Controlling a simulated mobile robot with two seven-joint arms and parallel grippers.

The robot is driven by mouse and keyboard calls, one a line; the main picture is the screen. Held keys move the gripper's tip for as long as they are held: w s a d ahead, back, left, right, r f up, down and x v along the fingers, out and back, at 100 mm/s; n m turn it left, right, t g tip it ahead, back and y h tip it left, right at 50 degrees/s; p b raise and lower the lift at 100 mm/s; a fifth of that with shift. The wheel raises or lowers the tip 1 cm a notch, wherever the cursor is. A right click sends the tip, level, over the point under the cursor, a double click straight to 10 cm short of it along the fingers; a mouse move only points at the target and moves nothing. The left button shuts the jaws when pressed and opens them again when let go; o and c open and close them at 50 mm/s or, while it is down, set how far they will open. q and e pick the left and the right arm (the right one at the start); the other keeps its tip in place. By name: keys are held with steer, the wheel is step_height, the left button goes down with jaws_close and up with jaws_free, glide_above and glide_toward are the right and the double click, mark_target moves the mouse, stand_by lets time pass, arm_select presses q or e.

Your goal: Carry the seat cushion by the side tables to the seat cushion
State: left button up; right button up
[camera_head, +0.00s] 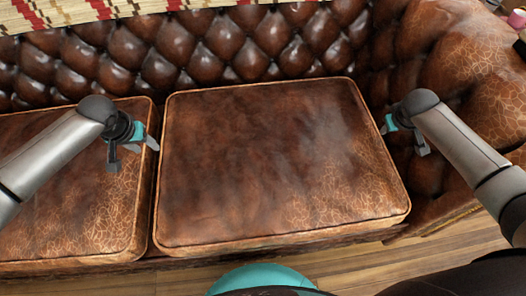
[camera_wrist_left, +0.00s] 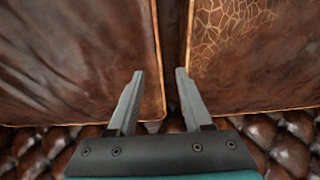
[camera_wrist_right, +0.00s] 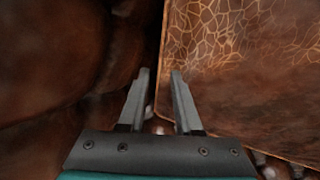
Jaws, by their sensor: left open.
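A brown leather seat cushion (camera_head: 280,165) with light piping lies on the sofa in the middle of the head view. A second seat cushion (camera_head: 75,190) lies to its left, across a narrow gap. My left gripper (camera_head: 137,148) is open and empty by that gap; in the left wrist view its fingers (camera_wrist_left: 160,75) point at the seam between the cushions (camera_wrist_left: 75,60). My right gripper (camera_head: 403,137) is open at the middle cushion's right edge. In the right wrist view its fingers (camera_wrist_right: 160,75) point at the cushion's (camera_wrist_right: 245,70) border with the sofa arm. No side tables show.
The tufted sofa back (camera_head: 220,50) rises behind the cushions, with a woven patterned cloth (camera_head: 70,14) on top. The rounded sofa arm (camera_head: 465,60) stands at the right. Small pink and dark items lie at the upper right. Wooden floor (camera_head: 400,265) shows in front.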

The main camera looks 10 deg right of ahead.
mark_target(159, 155)
arm_select(q)
steer(key=shift+x, duration=4.55)
arm_select(e)
steer(key=shift+x, duration=4.6)
arm_select(q)
steer(key=c, duration=0.4)
arm_select(e)
steer(key=c, duration=0.4)
arm_select(q)
jaws_close()
arm_select(e)
jaws_close()
arm_select(q)
steer(key=shift+w+r, duration=0.2)
arm_select(e)
steer(key=shift+w+d+r, duration=0.1)
steer(key=shift+w+r, duration=0.05)
steer(key=shift+r, duration=0.1)
